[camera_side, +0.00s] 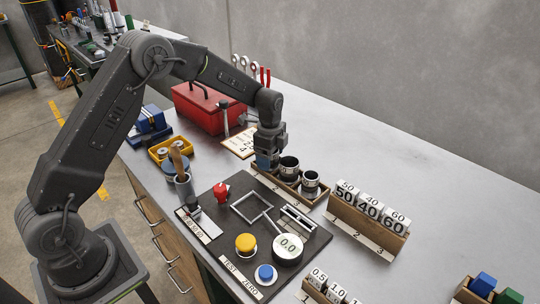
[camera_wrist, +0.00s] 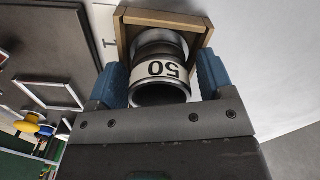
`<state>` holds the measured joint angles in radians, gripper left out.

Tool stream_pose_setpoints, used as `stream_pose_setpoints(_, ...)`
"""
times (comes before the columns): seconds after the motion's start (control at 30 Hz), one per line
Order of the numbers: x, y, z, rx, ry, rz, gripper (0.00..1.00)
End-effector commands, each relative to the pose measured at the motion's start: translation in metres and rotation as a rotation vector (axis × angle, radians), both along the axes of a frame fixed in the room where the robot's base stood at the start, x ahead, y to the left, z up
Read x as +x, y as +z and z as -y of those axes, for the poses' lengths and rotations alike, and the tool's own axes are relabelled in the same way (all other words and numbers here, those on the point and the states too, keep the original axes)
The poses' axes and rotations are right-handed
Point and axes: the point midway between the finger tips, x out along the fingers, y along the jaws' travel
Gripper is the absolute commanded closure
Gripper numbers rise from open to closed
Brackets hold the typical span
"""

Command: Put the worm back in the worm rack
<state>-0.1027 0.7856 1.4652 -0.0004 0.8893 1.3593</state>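A dark cylinder (camera_wrist: 159,93) with a white band marked 50 sits between the blue fingers of my gripper (camera_wrist: 164,76) in the wrist view. It looks like one of the worms. It is in or just over an end compartment of a small wooden rack (camera_wrist: 188,21); its depth is unclear. The fingers are close on both sides of it, but I cannot tell whether they touch it. In the side view my gripper (camera_side: 268,163) is at the left end of the wooden rack (camera_side: 304,201), hiding that cylinder. Two similar dark cylinders, a middle one (camera_side: 289,167) and a right one (camera_side: 310,180), stand in the rack.
A wooden rack (camera_side: 354,220) of blocks marked 50, 40 and 60 stands to the right. A red toolbox (camera_side: 205,107) stands behind left. The bench at the back right is clear.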

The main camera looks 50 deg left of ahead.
Motion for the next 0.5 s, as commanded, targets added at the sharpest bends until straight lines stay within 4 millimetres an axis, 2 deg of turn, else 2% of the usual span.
stream_pose_setpoints(0.33,-0.001,0.001,0.000,0.000,0.000,-0.002,0.19)
stream_pose_setpoints(0.5,0.000,0.021,0.000,0.001,0.000,0.002,0.19)
